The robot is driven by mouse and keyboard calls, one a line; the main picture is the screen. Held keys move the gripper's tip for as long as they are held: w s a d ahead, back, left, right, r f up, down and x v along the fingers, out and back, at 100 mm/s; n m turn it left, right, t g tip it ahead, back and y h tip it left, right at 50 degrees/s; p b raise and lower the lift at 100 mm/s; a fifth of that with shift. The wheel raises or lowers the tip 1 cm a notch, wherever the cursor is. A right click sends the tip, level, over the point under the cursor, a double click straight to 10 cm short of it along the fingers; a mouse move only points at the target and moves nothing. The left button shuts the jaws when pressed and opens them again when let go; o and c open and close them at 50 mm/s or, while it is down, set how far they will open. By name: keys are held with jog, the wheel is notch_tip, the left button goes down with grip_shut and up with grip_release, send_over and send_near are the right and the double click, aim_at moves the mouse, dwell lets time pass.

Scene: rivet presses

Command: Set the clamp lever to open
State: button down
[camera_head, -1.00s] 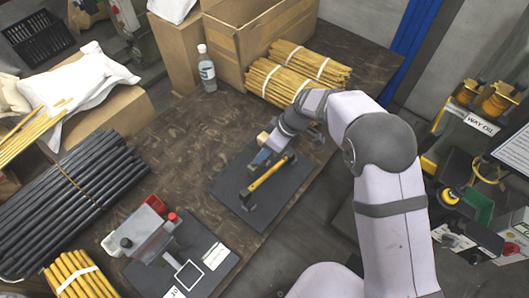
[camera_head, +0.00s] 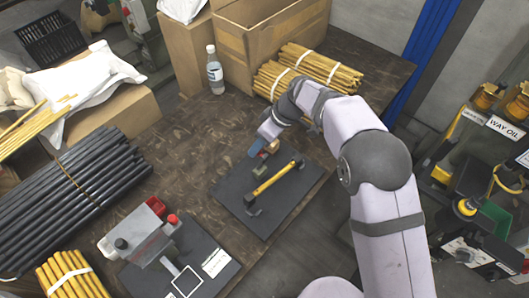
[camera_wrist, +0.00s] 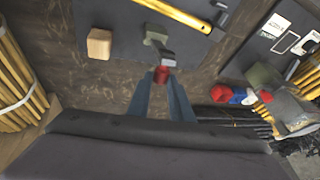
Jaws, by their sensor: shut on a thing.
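The clamp (camera_wrist: 155,36) is a small grey-green fixture on the dark mat (camera_head: 285,205); it also shows in the head view (camera_head: 261,171). Its lever (camera_wrist: 168,57) ends in a red tip (camera_wrist: 162,74), seen between my fingertips in the wrist view. My gripper (camera_wrist: 161,78) has blue-grey fingers and is shut on the red lever tip. In the head view my gripper (camera_head: 257,149) is at the mat's far left edge, and the lever tip is hidden there.
A wooden block (camera_wrist: 99,43) lies near the clamp. Stick bundles (camera_head: 277,80) and a bottle (camera_head: 215,70) are behind. Bare table lies left of the mat.

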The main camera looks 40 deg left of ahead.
jog(key=shift+a+b, duration=0.35)
jog(key=shift+a, duration=0.75)
jog(key=c, duration=1.6)
grip_release()
jog(key=shift+c, duration=0.2)
jog(key=shift+a+f, duration=0.1)
jog(key=shift+f, duration=0.05)
jog(key=shift+d, duration=0.2)
jog(key=shift+b+v, duration=0.9)
jog(key=shift+v, duration=2.75)
